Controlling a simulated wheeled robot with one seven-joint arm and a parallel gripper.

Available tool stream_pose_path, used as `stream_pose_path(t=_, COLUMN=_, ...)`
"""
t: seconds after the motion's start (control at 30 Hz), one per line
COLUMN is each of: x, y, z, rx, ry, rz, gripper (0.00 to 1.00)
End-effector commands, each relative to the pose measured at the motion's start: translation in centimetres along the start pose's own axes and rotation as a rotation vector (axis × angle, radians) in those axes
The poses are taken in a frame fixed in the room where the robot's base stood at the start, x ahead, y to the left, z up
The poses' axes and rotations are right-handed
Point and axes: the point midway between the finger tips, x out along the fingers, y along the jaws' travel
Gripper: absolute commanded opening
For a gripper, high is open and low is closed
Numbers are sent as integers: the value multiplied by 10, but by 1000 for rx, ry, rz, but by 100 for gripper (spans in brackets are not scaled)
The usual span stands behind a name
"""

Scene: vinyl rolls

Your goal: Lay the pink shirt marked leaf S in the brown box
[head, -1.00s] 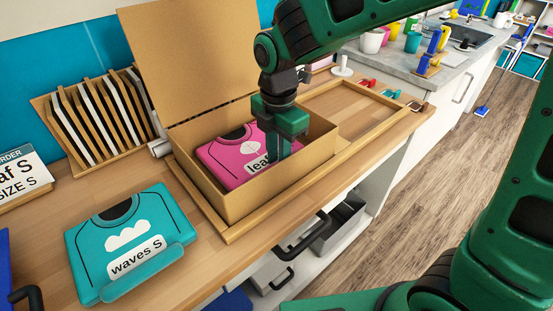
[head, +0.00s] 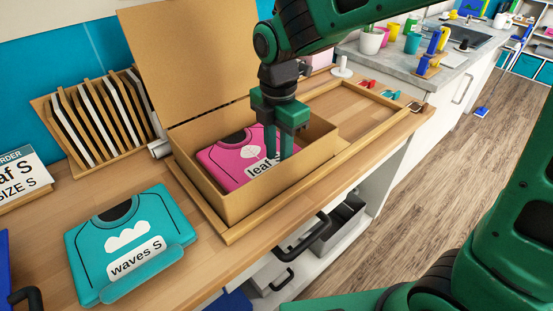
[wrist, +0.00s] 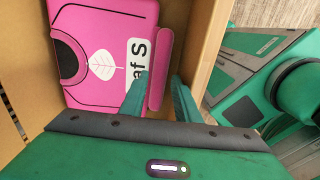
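The pink shirt (head: 235,158), folded, with a white leaf and a label reading "leaf S", lies flat inside the open brown box (head: 262,195). In the wrist view the pink shirt (wrist: 100,60) shows its dark collar at left and a rolled pink edge at right. My gripper (head: 277,150) is over the right part of the box, fingers pointing down and hiding part of the label. In the wrist view my gripper (wrist: 158,95) has its fingers apart, either side of the rolled edge, with gaps showing; it is open.
The box lid (head: 195,60) stands raised behind. A teal "waves S" shirt (head: 130,240) lies at left on the wooden counter (head: 200,270). A slatted rack (head: 95,120) and an order card (head: 20,178) stand behind it. An empty wooden frame (head: 385,125) is at right.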

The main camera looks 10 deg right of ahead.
Motion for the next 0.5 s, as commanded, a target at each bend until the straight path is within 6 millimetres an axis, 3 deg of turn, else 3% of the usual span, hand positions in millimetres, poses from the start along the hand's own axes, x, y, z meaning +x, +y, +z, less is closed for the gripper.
stream_pose_path(t=0.3, x=-63, y=1, z=0, rx=0, ry=0, rz=4, gripper=29)
stream_pose_path(t=0.5, x=-86, y=1, z=0, rx=-1, ry=0, rz=3, gripper=29)
